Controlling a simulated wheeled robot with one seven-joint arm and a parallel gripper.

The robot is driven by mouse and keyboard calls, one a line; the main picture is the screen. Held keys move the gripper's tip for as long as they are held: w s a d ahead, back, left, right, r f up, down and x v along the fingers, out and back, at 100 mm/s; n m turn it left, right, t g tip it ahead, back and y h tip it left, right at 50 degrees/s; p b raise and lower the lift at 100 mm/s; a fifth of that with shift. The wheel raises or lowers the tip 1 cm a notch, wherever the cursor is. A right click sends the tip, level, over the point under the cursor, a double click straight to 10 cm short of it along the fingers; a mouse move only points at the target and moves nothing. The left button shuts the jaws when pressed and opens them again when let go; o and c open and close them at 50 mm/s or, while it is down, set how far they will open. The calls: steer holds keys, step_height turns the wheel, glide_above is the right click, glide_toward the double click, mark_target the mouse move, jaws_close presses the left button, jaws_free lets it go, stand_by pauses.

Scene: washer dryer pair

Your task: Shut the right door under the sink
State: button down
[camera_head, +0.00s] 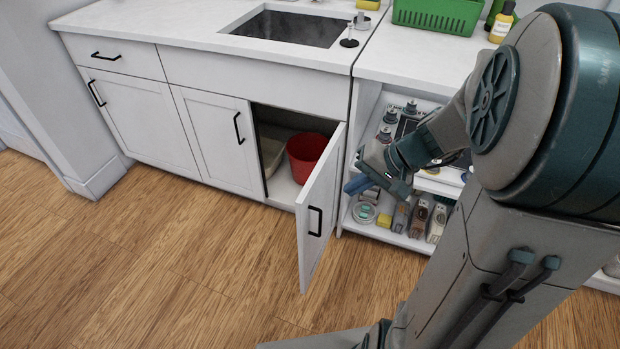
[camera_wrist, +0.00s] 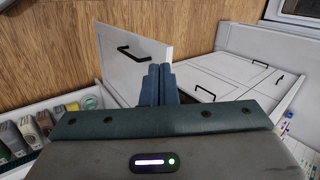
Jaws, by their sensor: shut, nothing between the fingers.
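The right door (camera_head: 321,213) under the sink (camera_head: 289,28) stands wide open, swung out on its right side, with a black handle (camera_head: 315,221) on its outer face. A red bucket (camera_head: 306,157) and a pale bin (camera_head: 270,152) show inside the cabinet. My gripper (camera_head: 355,184) is just right of the door, on its outer side, near its upper part. In the wrist view my gripper's fingers (camera_wrist: 161,72) are together and empty, in front of the door (camera_wrist: 130,58) and its handle (camera_wrist: 131,54). I cannot tell whether they touch the door.
The left door (camera_head: 213,138) under the sink is shut. An open shelf (camera_head: 375,226) with bottles and several small items stands right of the cabinet, behind my arm. A green basket (camera_head: 437,15) sits on the counter. The wood floor (camera_head: 170,260) in front is clear.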

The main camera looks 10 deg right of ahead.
steer(key=w+d+f+m+t+y+b, duration=0.15)
steer(key=w+d+f+b, duration=0.25)
steer(key=f, duration=0.4)
steer(key=b, duration=0.3)
glide_toward(307, 201)
steer(key=shift+t, duration=0.25)
steer(key=x, duration=0.5)
steer(key=shift+s+d+f, duration=0.15)
steer(key=shift+s+f, duration=0.25)
steer(key=shift+f, duration=0.05)
steer(key=shift+w+a, duration=0.35)
steer(key=shift+a, duration=0.2)
steer(key=shift+w+m, duration=0.1)
steer(key=shift+m, duration=0.15)
